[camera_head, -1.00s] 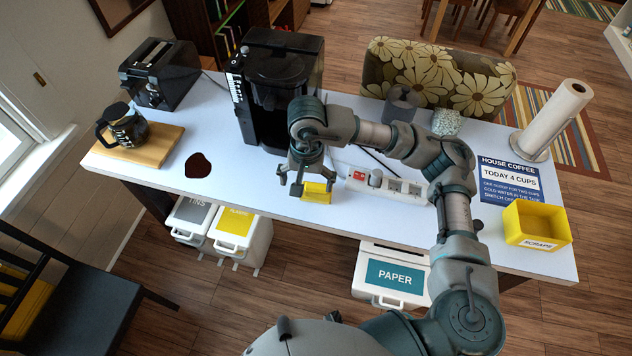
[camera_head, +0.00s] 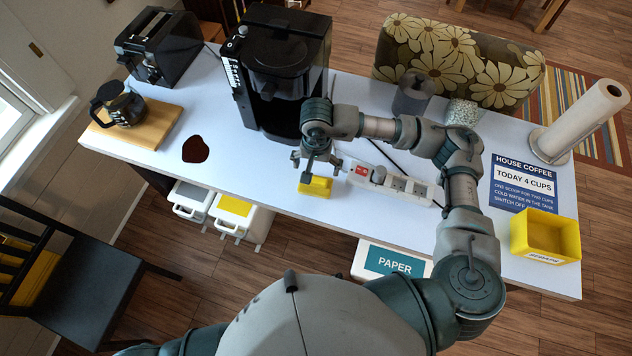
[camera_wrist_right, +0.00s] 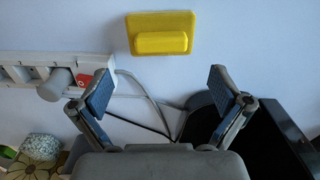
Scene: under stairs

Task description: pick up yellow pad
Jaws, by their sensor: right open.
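The yellow pad (camera_head: 318,187) lies on the white table just in front of the coffee machine. In the right wrist view the yellow pad (camera_wrist_right: 161,34) has a raised bar on its flat base and lies beyond the fingertips, roughly centred between them. My right gripper (camera_head: 318,170) is open and empty, close above the pad in the head view. Its two blue-padded fingers (camera_wrist_right: 160,92) stand wide apart in the wrist view, not touching the pad. I do not see my left gripper.
A white power strip (camera_head: 390,183) with a plug and cables lies right of the pad. The black coffee machine (camera_head: 275,75) stands behind. A dark brown spill (camera_head: 195,149) lies to the left. A yellow scraps box (camera_head: 545,258) stands at the right edge.

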